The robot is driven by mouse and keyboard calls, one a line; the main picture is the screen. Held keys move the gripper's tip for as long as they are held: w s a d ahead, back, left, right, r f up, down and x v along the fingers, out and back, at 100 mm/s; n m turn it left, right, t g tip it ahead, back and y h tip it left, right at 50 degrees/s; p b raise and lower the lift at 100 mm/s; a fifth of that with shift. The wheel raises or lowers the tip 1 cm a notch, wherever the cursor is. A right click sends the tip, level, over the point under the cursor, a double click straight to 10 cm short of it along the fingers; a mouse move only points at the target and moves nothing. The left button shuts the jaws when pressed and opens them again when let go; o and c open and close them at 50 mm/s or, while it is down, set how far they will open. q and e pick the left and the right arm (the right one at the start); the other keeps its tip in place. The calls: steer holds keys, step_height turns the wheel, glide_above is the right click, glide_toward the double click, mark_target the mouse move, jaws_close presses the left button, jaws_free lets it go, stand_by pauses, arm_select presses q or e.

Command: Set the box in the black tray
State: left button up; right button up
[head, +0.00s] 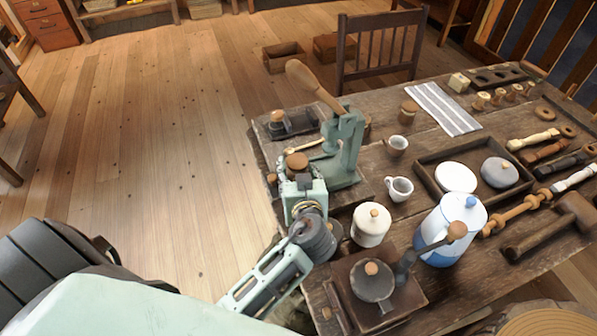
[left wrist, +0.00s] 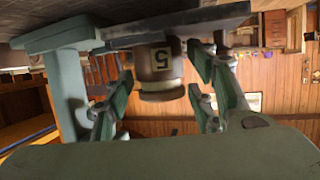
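A small pale wooden box (head: 459,82) sits at the far edge of the table, beside a dark holder with round holes (head: 498,76). A dark, shallow tray (head: 293,124) lies at the table's far left corner, with a wooden-lidded jar on it. My left gripper (head: 297,172) is low over the table's left edge, around a brown wooden-lidded canister (head: 297,161). In the left wrist view the canister (left wrist: 160,75), with a pale label marked 5, sits between the spread fingers (left wrist: 158,84); I see no clear contact. My right gripper is not in view.
A green lever press (head: 345,150) stands just beyond my left gripper. A wooden tray (head: 430,182) holds two round pieces.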

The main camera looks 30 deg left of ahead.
arm_select(q)
steer(key=shift+r, duration=0.1)
steer(key=shift+s+d+r, duration=0.1)
steer(key=p+v, duration=0.1)
steer(key=v, duration=1)
steer(key=shift+s+d, duration=0.2)
steer(key=shift+s, duration=0.15)
steer(key=shift+r, duration=0.1)
stand_by(0.4)
